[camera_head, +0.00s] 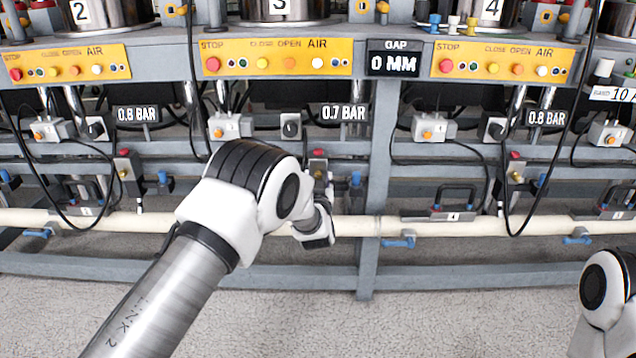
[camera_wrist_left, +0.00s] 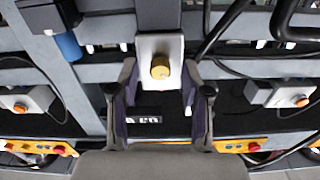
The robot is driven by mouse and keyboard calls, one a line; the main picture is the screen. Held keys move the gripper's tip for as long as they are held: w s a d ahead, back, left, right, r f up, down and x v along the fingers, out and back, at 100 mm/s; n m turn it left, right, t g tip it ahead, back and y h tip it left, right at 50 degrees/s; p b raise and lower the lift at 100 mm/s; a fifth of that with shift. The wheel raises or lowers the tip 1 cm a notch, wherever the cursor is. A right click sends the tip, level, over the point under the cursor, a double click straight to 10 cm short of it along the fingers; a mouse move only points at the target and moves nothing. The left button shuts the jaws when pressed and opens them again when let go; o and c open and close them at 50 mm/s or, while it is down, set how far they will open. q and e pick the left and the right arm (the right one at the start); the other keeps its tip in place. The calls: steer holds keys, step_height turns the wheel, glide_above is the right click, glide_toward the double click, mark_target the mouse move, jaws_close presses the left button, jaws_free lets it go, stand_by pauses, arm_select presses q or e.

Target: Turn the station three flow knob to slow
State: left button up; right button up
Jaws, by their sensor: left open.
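Station three (camera_head: 280,8) is the middle press, marked 3. In the left wrist view a round brass-yellow knob (camera_wrist_left: 160,68) on a pale block, likely its flow knob, sits between the fingers of my left gripper (camera_wrist_left: 160,84). The gripper is open with one finger on each side of the knob; I cannot tell whether either touches it. In the head view my left gripper (camera_head: 322,205) is low in front of station three, and its wrist hides much of it. A small red-topped valve (camera_head: 319,154) shows just above it. The knob's setting cannot be read.
A black dial (camera_head: 290,126) stands beside the 0.7 BAR display (camera_head: 344,112). A cream pipe (camera_head: 350,226) and a grey frame post (camera_head: 377,200) are close by. Black cables (camera_head: 508,200) hang in front of the frame. The floor in front is clear.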

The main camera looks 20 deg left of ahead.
arm_select(q)
jaws_close()
steer(key=shift+n, duration=0.4)
steer(key=n+p, duration=0.1)
steer(key=n, duration=0.1)
steer(key=shift+r+n+p, duration=0.1)
steer(key=shift+n+p, duration=0.2)
steer(key=n+p, duration=0.1)
steer(key=n, duration=0.3)
steer(key=shift+n, duration=0.3)
steer(key=n+p, duration=0.1)
steer(key=n, duration=0.3)
steer(key=shift+s+n+p, duration=0.1)
steer(key=shift+n+p, duration=0.25)
steer(key=shift+n, duration=1.85)
steer(key=shift+f, duration=0.2)
